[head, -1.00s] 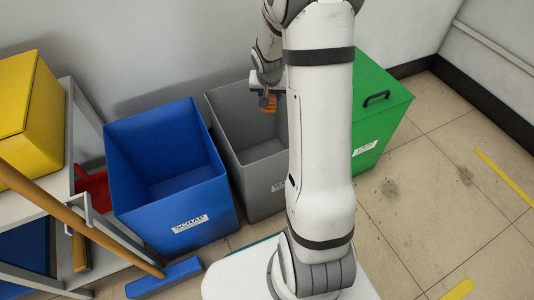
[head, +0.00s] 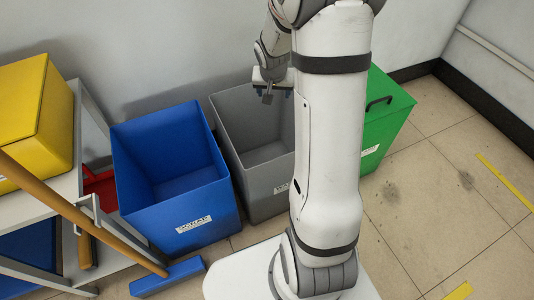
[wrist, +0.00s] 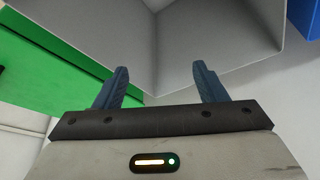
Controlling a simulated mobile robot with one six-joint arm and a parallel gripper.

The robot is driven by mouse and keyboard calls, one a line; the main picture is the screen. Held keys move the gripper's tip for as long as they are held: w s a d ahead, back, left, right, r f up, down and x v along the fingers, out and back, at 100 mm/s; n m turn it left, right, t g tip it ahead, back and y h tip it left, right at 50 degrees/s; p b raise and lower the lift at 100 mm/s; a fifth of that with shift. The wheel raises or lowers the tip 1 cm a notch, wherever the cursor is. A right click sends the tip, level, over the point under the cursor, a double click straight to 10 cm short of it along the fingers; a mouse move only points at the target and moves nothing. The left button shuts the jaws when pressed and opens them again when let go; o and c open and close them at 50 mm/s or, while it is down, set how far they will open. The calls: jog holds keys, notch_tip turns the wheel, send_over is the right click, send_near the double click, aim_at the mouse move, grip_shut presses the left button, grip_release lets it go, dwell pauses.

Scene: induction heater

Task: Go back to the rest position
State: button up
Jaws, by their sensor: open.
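My gripper (head: 268,92) is above the grey bin (head: 262,160), near its back part. In the wrist view my gripper (wrist: 160,70) has its two blue fingers apart with nothing between them. The grey bin's inside (wrist: 215,45) fills the view beyond the fingers. I see no object in the visible part of the bin. My arm hides the bin's right side in the head view.
A blue bin (head: 175,195) stands left of the grey one, and a lidded green bin (head: 385,115) right. A yellow box (head: 40,120) sits on a shelf cart at the left. A blue broom (head: 165,277) leans there. The floor at right is clear.

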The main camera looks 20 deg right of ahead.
jog(key=shift+p+v, duration=0.3)
jog(key=shift+v, duration=1.15)
